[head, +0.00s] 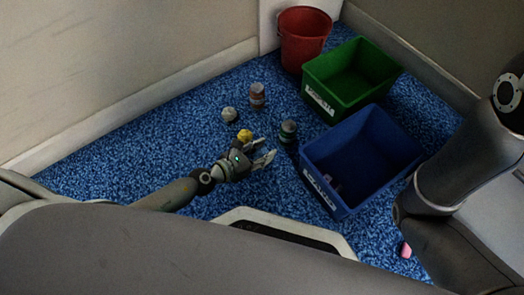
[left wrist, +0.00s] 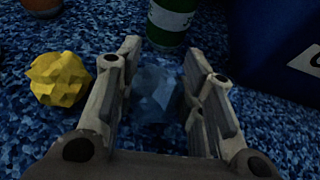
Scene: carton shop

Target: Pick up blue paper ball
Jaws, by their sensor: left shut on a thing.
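A crumpled blue paper ball (left wrist: 155,92) sits between the fingers of my left gripper in the left wrist view. Its colour nearly blends with the blue carpet behind it. My left gripper (head: 266,152) is shut on this ball, low over the carpet, its fingers spread by the ball's width. In the head view I cannot make the ball out. My right arm shows at the right edge of the head view, but its gripper is out of view.
A yellow paper ball (head: 245,135) lies beside the left gripper. A green-labelled can (head: 288,132), a brownish can (head: 257,95) and a pale ball (head: 229,115) stand beyond. A blue bin (head: 372,122), green bin (head: 339,61) and red bucket (head: 304,38) are right and behind. A pink piece (head: 405,250) lies right.

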